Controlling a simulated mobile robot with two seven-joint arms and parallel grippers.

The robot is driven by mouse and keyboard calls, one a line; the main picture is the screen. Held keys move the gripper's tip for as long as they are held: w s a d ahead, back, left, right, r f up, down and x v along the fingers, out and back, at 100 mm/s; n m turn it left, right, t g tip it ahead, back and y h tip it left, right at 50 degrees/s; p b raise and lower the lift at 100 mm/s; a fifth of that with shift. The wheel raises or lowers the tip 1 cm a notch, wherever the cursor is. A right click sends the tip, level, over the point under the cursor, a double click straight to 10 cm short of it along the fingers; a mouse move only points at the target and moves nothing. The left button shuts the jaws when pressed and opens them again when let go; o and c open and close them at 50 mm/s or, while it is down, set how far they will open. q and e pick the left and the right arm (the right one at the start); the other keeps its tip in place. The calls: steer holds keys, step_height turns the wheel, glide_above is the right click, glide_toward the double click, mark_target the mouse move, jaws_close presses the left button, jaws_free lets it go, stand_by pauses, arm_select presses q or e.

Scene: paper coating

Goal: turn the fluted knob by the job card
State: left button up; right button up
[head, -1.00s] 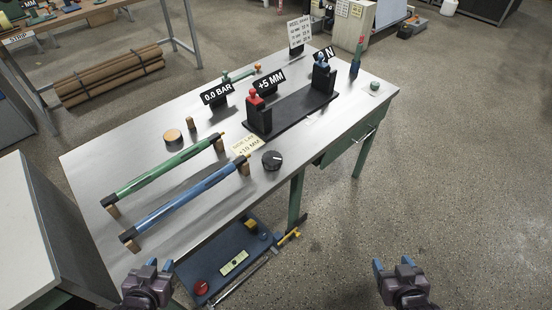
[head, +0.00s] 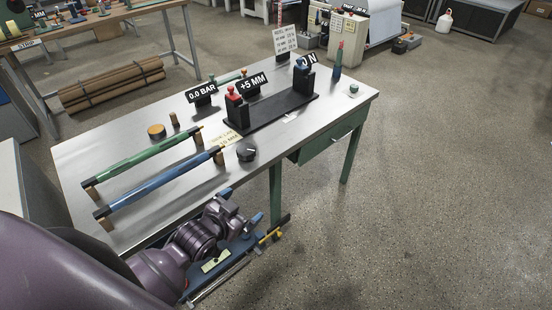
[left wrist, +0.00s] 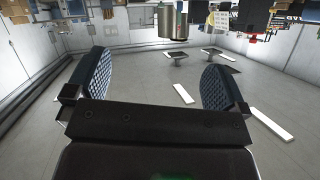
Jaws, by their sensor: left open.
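The dark knob (head: 247,152) with a pale pointer mark sits at the table's front edge; its fluting is too small to make out. A yellow note (head: 229,136), partly hidden by the blue roller, lies behind it. A white printed card (head: 285,38) stands at the back; I cannot tell which is the job card. A black sign (head: 253,84) reads +5 MM. My left gripper (head: 243,207) is open and empty, below and in front of the knob, apart from it. Its spread fingers (left wrist: 157,82) show in the left wrist view, with only room between them. My right gripper is out of view.
Green (head: 150,150) and blue (head: 160,182) rollers lie on supports left of the knob. A black fixture (head: 275,110) with red and blue knobs stands behind it. A blue tray (head: 243,248) sits below the table, partly behind my arm. The floor at right is clear.

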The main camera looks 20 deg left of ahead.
arm_select(q)
steer(key=w+m+h+b, duration=0.2)
steer(key=w+m+b, duration=0.15)
steer(key=w, duration=0.85)
steer(key=r+g+y+b, duration=0.1)
steer(key=g+y+b, duration=0.1)
steer(key=g+b, duration=0.65)
glide_above(245, 149)
steer(key=s+b, duration=0.1)
steer(key=shift+a+r+t, duration=0.15)
steer(key=shift+a+t, duration=0.1)
steer(key=shift+t, duration=0.5)
step_height(245, 149, down, 8)
steer(key=g+b, duration=0.1)
steer(key=g+h+b, duration=0.1)
steer(key=b, duration=0.1)
steer(key=shift+d+f+g, duration=0.15)
steer(key=shift+f+g, duration=0.05)
steer(key=shift+g, duration=0.2)
steer(key=shift+w+d+f, duration=0.2)
steer(key=shift+w+f, duration=0.15)
steer(key=shift+f, duration=0.25)
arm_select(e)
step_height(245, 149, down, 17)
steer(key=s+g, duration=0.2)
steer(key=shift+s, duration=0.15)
